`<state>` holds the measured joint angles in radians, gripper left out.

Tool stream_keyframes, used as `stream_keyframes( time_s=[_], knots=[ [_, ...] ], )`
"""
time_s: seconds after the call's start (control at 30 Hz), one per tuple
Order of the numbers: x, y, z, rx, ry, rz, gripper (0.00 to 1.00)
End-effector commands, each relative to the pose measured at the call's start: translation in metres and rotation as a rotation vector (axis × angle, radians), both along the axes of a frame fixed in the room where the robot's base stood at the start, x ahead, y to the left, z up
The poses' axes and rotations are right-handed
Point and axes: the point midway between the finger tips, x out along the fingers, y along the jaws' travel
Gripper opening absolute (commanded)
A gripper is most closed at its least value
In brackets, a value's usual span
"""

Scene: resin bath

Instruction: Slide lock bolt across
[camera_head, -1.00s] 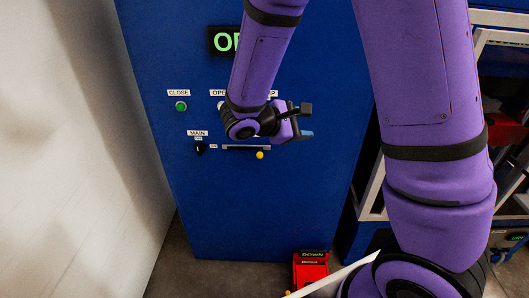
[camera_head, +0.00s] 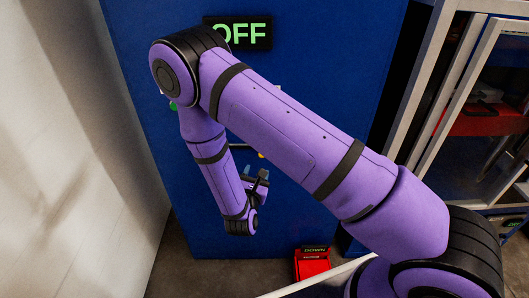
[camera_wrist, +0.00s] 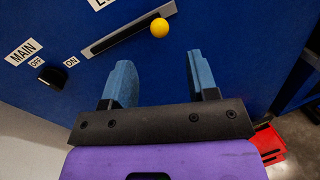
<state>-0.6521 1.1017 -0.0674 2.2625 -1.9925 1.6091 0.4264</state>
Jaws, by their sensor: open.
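The lock bolt shows in the wrist view as a yellow ball knob (camera_wrist: 159,27) at the right part of a slotted grey plate (camera_wrist: 125,30) on the blue panel. In the head view only a bit of the yellow knob (camera_head: 261,155) shows past my arm, which hides most of the plate. My gripper (camera_head: 258,180) is below the knob in the head view. In the wrist view its two blue fingers (camera_wrist: 160,80) are apart, with nothing between them. The knob lies beyond the fingertips, not touched.
A black MAIN switch (camera_wrist: 52,78) with OFF and ON labels sits left of the slot. An OFF display (camera_head: 238,34) tops the blue panel (camera_head: 330,60). A red pedal box (camera_head: 312,264) marked DOWN stands on the floor. A pale wall (camera_head: 70,150) is close on the left.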

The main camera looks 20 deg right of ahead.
Motion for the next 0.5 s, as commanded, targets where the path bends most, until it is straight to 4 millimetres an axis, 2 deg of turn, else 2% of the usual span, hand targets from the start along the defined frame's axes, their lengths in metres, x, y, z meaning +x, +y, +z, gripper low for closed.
stream_keyframes(
  time_s=[0.23, 0.5],
  knots=[
    [0.011, -0.004, -0.006, -0.005, 0.004, 0.019, 0.54],
    [0.052, -0.027, -0.005, -0.004, 0.003, 0.016, 0.54]
  ],
)
